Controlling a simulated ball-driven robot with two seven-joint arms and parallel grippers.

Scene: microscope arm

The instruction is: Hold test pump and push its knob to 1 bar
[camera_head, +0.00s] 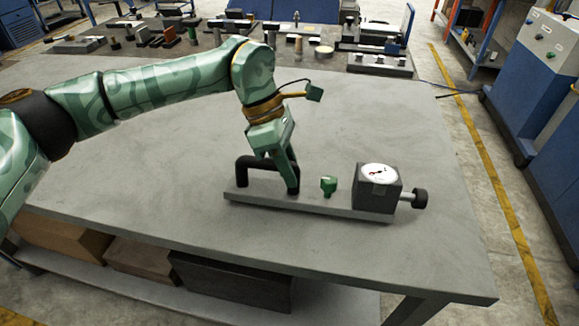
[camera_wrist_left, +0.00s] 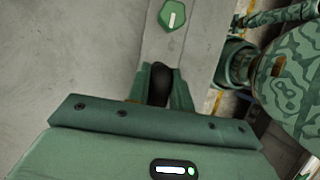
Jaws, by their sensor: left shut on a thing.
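The test pump stands on the table, with a long grey base plate (camera_head: 330,208). It has a black handle (camera_head: 243,172) at its left end, a green knob (camera_head: 328,185) in the middle and a dark block with a white round gauge (camera_head: 379,174) at the right. A black round knob (camera_head: 419,198) sticks out of the block's right side. The gauge reading is too small to tell. My left gripper (camera_head: 284,178) is shut on the black handle. In the left wrist view the handle (camera_wrist_left: 159,84) sits between the fingers, and the green knob (camera_wrist_left: 173,17) lies beyond them.
The pump is near the front edge of the grey table (camera_head: 150,200). The table top around it is clear. A second table at the back holds several tools and parts. A blue cabinet (camera_head: 541,60) stands at the right, apart from the table.

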